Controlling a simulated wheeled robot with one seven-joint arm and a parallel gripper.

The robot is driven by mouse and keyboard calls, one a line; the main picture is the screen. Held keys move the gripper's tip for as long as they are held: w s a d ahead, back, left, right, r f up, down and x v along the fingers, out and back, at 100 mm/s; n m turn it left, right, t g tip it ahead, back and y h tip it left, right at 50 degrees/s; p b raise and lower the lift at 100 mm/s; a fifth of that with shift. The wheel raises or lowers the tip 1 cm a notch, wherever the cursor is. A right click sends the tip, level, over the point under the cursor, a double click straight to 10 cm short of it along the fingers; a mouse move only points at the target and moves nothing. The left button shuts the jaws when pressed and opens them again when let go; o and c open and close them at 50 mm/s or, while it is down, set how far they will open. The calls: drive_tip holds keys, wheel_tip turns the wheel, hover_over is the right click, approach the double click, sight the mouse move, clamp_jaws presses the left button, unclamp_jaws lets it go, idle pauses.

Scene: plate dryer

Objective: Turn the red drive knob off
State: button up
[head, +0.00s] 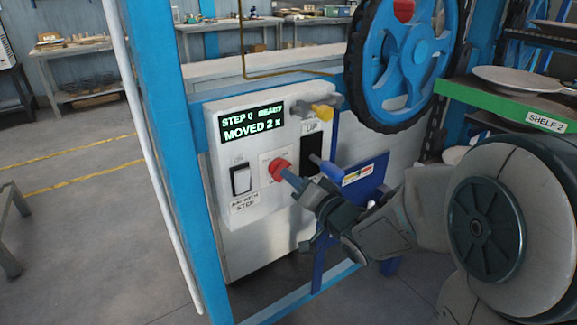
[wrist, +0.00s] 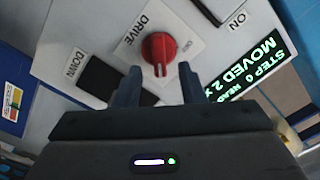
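The red drive knob (head: 279,168) is on the white control panel (head: 222,218), on a light plate. In the wrist view the knob (wrist: 158,47) is round with a notch or slot at its lower edge, beside the label DRIVE. My gripper (head: 303,169) is open and empty in front of the panel. In the wrist view the two dark blue fingers (wrist: 160,72) are spread, with the knob centred just beyond their tips. I see no contact with the knob. The knob's far side is hidden in the head view.
A green-lit display (head: 252,121) reads STEP 0 READY, MOVED 2. A rocker switch (head: 241,180) is left of the knob and a black paddle (head: 312,152) right of it. A blue handwheel (head: 403,62) and a green shelf edge (head: 500,108) are to the right. Open floor lies left.

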drive_tip(key=x, duration=0.3)
drive_tip(key=shift+w+a+f, duration=0.1)
drive_tip(key=shift+w+a, duration=0.1)
clamp_jaws()
